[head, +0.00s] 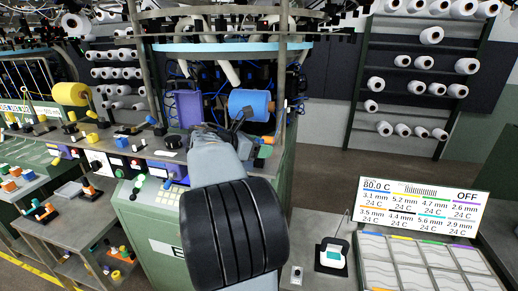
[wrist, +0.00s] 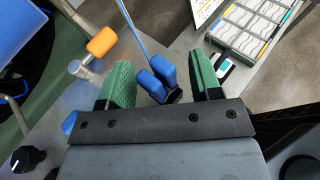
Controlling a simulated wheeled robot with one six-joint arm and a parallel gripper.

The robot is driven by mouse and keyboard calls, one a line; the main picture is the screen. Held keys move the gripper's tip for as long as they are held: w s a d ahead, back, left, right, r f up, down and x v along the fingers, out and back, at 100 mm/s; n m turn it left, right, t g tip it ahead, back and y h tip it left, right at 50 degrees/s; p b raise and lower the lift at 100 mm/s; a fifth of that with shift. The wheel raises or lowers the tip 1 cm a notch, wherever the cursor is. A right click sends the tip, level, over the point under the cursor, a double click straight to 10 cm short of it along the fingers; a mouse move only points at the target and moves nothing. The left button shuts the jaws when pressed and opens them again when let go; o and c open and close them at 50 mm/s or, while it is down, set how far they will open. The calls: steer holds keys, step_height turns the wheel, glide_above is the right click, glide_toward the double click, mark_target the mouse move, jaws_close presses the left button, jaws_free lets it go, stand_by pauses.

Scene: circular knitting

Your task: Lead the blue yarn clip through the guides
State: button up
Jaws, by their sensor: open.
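In the wrist view, the blue yarn clip (wrist: 157,80) shows as two blue pads on a dark base. It lies between the two green finger pads of my gripper (wrist: 160,62), which is open with a gap visible on both sides. A blue yarn (wrist: 130,22) runs from the clip up to the top of the picture. In the head view, my gripper (head: 240,122) is in front of the machine, just below the blue yarn spool (head: 248,104); the clip is hidden there by my arm. I cannot make out the guides clearly.
An orange-tipped metal post (wrist: 102,42) stands left of my gripper in the wrist view. A purple panel (head: 187,108) is left of the blue spool. A display board (head: 423,211) and a sample tray (head: 372,248) are at right. A black knob (wrist: 28,158) is at lower left.

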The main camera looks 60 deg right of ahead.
mark_target(259, 140)
steer(key=c, duration=1)
steer(key=shift+r, duration=0.1)
steer(key=shift+r, duration=0.5)
step_height(259, 140, up, 2)
steer(key=shift+a+r, duration=0.1)
steer(key=shift+r, duration=0.05)
steer(key=a+r+b, duration=0.1)
steer(key=a+r, duration=0.8)
steer(key=a, duration=0.5)
steer(key=shift+w+r, duration=0.3)
steer(key=shift+w, duration=0.1)
